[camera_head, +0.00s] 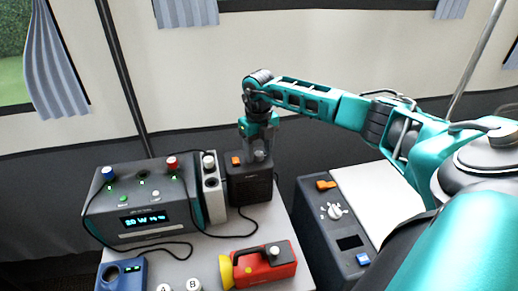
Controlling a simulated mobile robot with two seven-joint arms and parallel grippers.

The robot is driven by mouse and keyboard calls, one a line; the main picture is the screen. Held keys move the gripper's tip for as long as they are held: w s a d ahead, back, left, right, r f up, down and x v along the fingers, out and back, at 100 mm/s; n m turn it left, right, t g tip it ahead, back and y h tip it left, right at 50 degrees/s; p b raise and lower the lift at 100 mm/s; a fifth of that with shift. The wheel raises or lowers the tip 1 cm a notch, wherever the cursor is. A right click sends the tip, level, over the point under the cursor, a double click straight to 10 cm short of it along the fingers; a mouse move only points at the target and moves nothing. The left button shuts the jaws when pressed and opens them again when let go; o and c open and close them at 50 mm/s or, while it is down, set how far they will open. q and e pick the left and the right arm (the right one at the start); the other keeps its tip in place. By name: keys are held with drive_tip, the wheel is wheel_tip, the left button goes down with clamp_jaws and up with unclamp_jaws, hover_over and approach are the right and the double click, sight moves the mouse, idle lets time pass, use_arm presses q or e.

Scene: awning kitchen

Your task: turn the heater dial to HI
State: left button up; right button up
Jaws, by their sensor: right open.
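A small dark box (250,187) stands on the table, with an orange switch and a small grey knob (260,156) on its top. My right gripper (259,150) points down over this box, open, with its fingertips close around the knob. I cannot tell whether they touch it. A larger dark unit (318,232) to the right has a white dial (335,211) with marks around it, an orange switch and a blue button. No label is readable, so I cannot tell which knob is the heater's or where it points. My left gripper is out of view.
A power supply (145,208) with a lit display stands at the left, with black cables trailing over the light table. A grey slim unit (212,190) with a white knob stands beside the small box. A red and yellow flashlight (265,264) lies in front.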

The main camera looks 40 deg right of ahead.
sight(259, 154)
wheel_tip(259, 154, up, 13)
idle(0.4)
drive_tip(key=shift+f, duration=0.15)
idle(0.4)
